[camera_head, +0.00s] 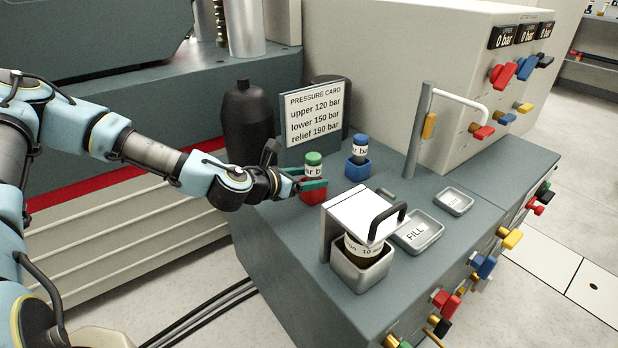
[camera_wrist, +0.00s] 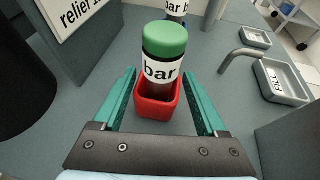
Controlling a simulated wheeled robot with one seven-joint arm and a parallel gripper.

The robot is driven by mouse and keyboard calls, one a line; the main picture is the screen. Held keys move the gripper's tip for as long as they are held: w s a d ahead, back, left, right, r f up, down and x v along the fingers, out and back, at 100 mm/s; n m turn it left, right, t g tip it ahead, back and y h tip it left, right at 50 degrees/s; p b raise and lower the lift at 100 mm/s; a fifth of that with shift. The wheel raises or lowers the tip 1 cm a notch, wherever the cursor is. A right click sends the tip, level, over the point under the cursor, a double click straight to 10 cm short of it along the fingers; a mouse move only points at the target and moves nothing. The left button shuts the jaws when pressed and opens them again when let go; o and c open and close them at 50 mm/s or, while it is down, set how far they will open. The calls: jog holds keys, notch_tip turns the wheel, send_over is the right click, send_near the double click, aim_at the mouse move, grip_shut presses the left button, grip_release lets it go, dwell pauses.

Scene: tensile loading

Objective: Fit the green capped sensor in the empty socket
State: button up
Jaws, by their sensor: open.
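The green capped sensor (camera_head: 313,160) has a white label reading "bar" and stands upright in a red holder (camera_head: 313,196) on the grey bench top. It also shows in the wrist view (camera_wrist: 163,50), with its lower part inside the red holder (camera_wrist: 158,106). My gripper (camera_head: 312,187) is open, its green fingers on either side of the sensor and holder. In the wrist view my gripper's fingers (camera_wrist: 158,90) stand apart from the sensor with gaps on both sides. A blue capped sensor (camera_head: 360,145) stands in a blue holder (camera_head: 357,169) behind it. I cannot make out an empty socket.
A tray marked FILL (camera_head: 417,233) and a smaller tray (camera_head: 454,200) lie right. The pressure card (camera_head: 314,115) and black bottle (camera_head: 248,125) stand behind.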

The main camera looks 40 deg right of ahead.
jog(key=v, duration=1.1)
jog(key=shift+p, duration=0.35)
jog(key=shift+d, duration=0.1)
